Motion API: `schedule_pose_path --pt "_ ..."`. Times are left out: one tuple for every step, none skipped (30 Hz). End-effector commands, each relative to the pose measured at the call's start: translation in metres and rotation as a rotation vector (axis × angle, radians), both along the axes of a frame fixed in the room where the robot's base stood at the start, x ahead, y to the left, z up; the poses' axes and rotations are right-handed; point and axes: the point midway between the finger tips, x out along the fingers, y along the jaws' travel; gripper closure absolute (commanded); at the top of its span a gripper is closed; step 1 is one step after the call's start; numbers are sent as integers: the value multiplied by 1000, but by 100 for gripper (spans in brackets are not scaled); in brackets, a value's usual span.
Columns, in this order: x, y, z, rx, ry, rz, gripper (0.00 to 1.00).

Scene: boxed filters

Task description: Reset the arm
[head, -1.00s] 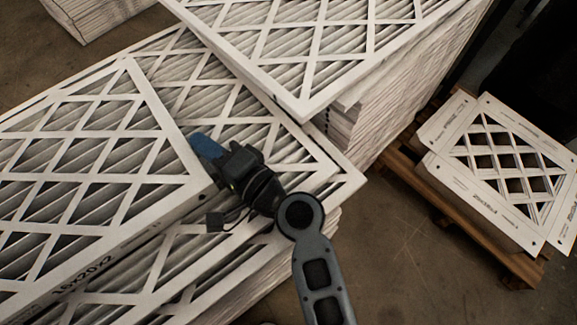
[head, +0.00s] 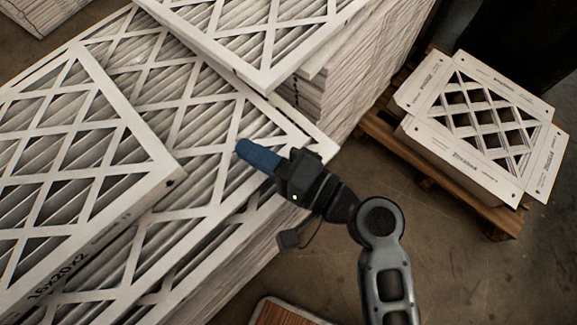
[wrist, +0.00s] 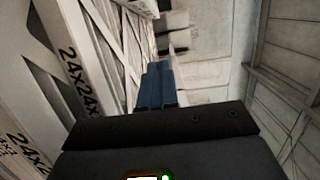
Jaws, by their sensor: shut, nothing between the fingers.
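My gripper (head: 243,150) has blue fingers and a dark body. In the head view it hovers above the right end of a stack of boxed filters (head: 215,185). The fingers point up and left and are shut with nothing between them. In the wrist view the blue fingers (wrist: 157,85) lie side by side, with filter frames marked 24x24 (wrist: 82,85) close on the left. The gap between the gripper and the filters is hard to judge.
A filter marked 16x20x2 (head: 60,275) lies on the stack at left. A taller filter stack (head: 330,90) stands behind. White cut-out frames (head: 480,165) rest on a wooden pallet (head: 440,180) at right. A brown board (head: 285,314) shows at the bottom edge. Concrete floor between is clear.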

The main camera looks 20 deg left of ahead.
Motion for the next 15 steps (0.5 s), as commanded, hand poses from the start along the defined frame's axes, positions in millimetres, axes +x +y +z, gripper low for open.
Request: schedule_pose_path --pt "-1 -12 0 -1 0 -5 100" --pt "-1 -18 -1 -2 0 -4 100" --pt "-3 -25 -1 -2 0 -4 100" --pt "-4 -30 0 -1 0 -3 100" --pt "-4 -35 0 0 0 -4 100" --pt "-5 -41 0 -1 0 -3 100" --pt "-5 -45 0 -1 1 -3 100" --pt "-6 -49 -1 -1 1 -3 100" --pt "-6 -53 0 -1 0 -2 100" --pt "-7 -55 0 -1 0 -1 100" --pt "-7 -57 0 0 0 -1 100" --pt "-7 -59 0 0 -1 -1 100" --pt "-7 -60 0 0 -1 -1 100" --pt "-7 -61 0 0 -1 -1 100" --pt "-8 -62 0 0 -1 -1 100"
